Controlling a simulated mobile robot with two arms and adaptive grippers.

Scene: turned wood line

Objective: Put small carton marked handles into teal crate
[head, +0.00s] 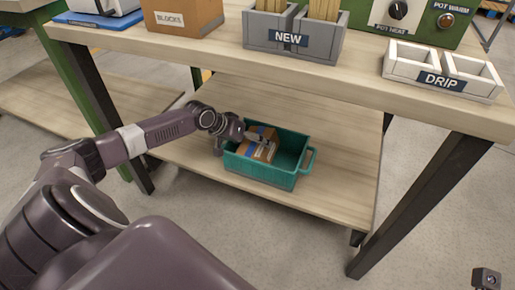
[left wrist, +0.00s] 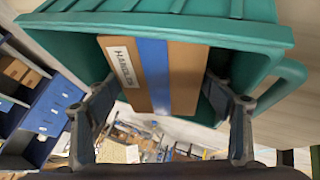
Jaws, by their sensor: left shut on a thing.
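The small brown carton (head: 255,153) has a blue band and sits within the walls of the teal crate (head: 259,173), towards its left end. In the left wrist view the carton (left wrist: 186,75) shows a white label reading HANDLES, and the teal crate (left wrist: 200,28) is around it. My left gripper (head: 262,141) reaches in over the crate's left side and is shut on the carton, one finger on each side. I cannot tell whether the carton touches the crate's floor.
The crate stands on the wooden lower shelf (head: 330,178), under the bench top (head: 340,75). The top holds a BLOCKS box (head: 182,18), a NEW bin (head: 290,40) and a DRIP tray (head: 440,78). The shelf right of the crate is clear. Dark legs (head: 420,200) stand at the corners.

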